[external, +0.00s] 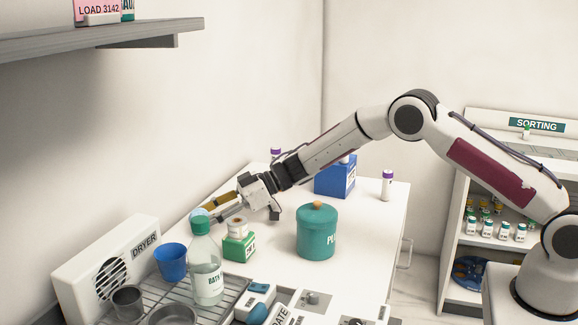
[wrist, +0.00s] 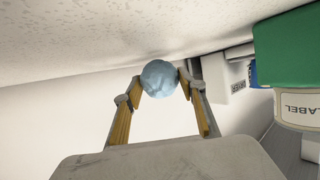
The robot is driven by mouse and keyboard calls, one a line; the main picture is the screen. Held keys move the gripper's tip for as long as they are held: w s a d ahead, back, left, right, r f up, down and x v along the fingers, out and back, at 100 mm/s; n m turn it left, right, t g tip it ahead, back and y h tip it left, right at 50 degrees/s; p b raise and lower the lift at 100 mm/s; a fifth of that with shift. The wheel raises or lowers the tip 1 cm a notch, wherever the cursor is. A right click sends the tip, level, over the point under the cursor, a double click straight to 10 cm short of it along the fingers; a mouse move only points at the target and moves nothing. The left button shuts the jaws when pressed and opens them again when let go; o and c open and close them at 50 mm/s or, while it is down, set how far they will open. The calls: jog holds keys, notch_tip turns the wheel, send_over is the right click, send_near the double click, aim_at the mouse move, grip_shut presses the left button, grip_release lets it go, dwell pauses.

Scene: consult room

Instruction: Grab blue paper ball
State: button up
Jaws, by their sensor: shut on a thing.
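The blue paper ball (wrist: 159,77) is pale blue and crumpled, and sits between my fingertips in the wrist view. My gripper (wrist: 159,80) is shut on it, one finger on each side. In the external view my gripper (external: 203,213) points left, just behind the green-capped bottle. A small part of the pale blue ball (external: 199,212) shows there above the bottle cap, and the rest is hidden.
A green-capped clear bottle (external: 206,270) stands in front of my gripper on a wire rack with a blue cup (external: 171,262). A green box (external: 239,246), teal jar (external: 316,236) and blue box (external: 335,180) stand nearby. The white dryer (external: 105,265) is at left.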

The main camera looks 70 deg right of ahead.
jog(key=shift+r, duration=4.75)
